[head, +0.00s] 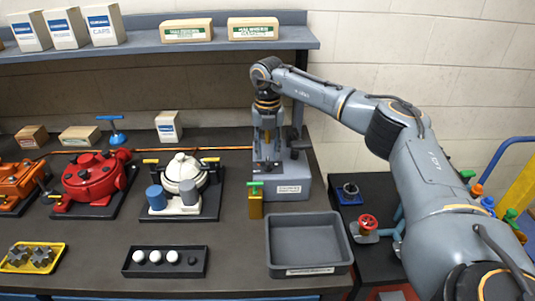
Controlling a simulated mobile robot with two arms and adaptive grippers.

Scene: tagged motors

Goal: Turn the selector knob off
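My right gripper (267,145) points down over the grey machine (308,183), which has a white label on its front, at the back right of the bench. Its fingers are small and dark against the machine, so I cannot tell whether they are open or shut, or touching anything. No selector knob stands out clearly on this machine; the gripper covers part of it. A dark round knob on a blue base (349,191) sits on the side stand to the right, and I cannot tell if it is the selector. My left gripper is not in view.
A grey tray (310,226), a black tray (130,268) and a yellow tray (14,266) lie in front. Red (92,180) and white (187,172) motor units stand left. A shelf (150,46) runs behind.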

